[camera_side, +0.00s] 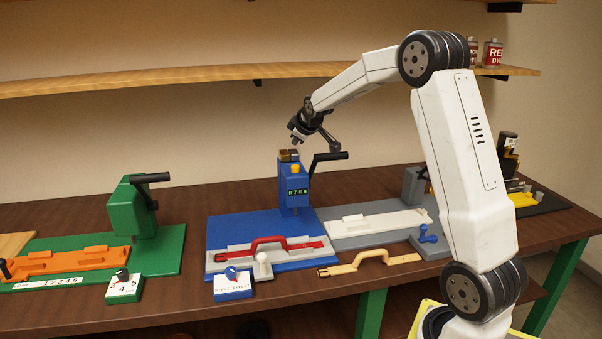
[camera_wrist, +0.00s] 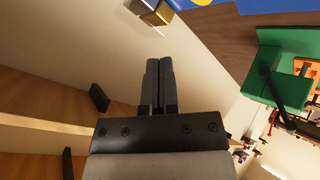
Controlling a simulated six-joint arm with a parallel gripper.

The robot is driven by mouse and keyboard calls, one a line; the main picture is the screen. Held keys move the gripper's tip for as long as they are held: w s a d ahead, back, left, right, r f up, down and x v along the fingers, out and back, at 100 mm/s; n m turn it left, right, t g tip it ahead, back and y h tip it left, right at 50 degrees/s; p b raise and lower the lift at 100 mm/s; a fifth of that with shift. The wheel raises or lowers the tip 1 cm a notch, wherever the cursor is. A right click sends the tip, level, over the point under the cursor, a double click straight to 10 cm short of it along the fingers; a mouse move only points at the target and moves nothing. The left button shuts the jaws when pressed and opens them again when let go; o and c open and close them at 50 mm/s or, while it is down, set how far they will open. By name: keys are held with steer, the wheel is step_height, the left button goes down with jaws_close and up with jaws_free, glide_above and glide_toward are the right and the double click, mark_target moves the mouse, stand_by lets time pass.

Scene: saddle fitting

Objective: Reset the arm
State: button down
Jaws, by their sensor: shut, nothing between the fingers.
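My gripper (camera_side: 298,133) is raised just above the top of the blue press (camera_side: 290,190), near the brown and brass block (camera_side: 289,155) on top of it. In the wrist view my gripper (camera_wrist: 159,65) has its two dark fingers together with nothing between them. The brass block also shows past the fingertips in the wrist view (camera_wrist: 150,10), apart from them.
A red handle (camera_side: 270,243) lies in the grey fixture on the blue base. A tan strap (camera_side: 368,262) lies at the bench's front. A green press (camera_side: 135,207) stands left, and also shows in the wrist view (camera_wrist: 285,70). A wooden shelf (camera_side: 180,77) runs behind.

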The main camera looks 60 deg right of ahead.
stand_by(0.3)
steer(key=s+a+f+m+g+y, duration=0.15)
steer(key=s+a+f, duration=0.25)
steer(key=a, duration=0.6)
steer(key=s+a+f+g+y, duration=0.15)
steer(key=s+a+f, duration=0.25)
steer(key=a, duration=0.6)
steer(key=s+a+f+g+y, duration=0.1)
steer(key=s+a+f, duration=0.2)
steer(key=s+a, duration=0.2)
steer(key=s+a+f+g+y, duration=0.1)
steer(key=s+a+f, duration=0.2)
steer(key=s+a, duration=0.3)
steer(key=s+m, duration=0.1)
steer(key=s, duration=0.3)
steer(key=shift+a+f, duration=0.2)
steer(key=shift+f, duration=0.1)
